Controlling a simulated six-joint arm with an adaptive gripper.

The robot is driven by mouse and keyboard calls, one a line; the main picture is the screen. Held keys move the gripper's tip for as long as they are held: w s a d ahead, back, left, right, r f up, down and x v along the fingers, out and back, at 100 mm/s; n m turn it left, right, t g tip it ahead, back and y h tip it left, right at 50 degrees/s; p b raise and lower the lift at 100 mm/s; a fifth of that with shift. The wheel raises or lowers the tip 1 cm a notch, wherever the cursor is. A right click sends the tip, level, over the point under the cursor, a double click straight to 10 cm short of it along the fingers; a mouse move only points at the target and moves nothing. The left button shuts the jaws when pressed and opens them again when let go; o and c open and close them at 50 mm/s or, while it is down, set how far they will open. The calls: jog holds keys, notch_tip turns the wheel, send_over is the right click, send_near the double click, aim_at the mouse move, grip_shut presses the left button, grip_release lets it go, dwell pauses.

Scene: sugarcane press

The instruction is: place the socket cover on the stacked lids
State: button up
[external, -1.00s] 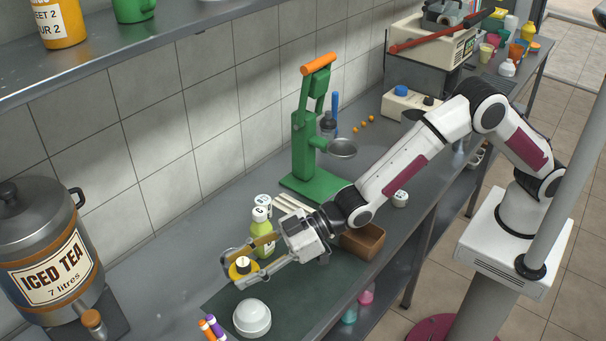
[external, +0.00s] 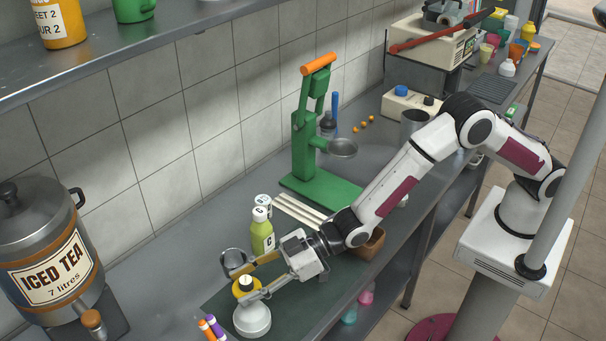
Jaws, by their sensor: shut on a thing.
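My gripper (external: 250,279) is shut on a yellow round piece with a dark collar and pale top (external: 246,287), which appears to be the socket cover. The gripper holds it over the back edge of a white domed piece (external: 252,322) on the dark mat, in the external view. That white piece may be the stacked lids, but I cannot tell separate layers. The yellow piece overlaps its upper part in the picture. I cannot tell whether they touch. A round grey metal-rimmed thing (external: 234,257) stands just behind the fingers, partly hidden.
A green-yellow bottle (external: 262,236) stands close behind my gripper, with pale sticks (external: 298,210) beside it. The green press (external: 305,150) stands farther back. Orange and purple markers (external: 212,327) lie left of the white piece. A brown box (external: 371,246) is partly behind my arm.

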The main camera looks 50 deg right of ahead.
jog(key=shift+f, duration=1.85)
jog(key=shift+f, duration=0.1)
jog(key=o, duration=1)
jog(key=shift+o, duration=0.2)
jog(key=v, duration=1.2)
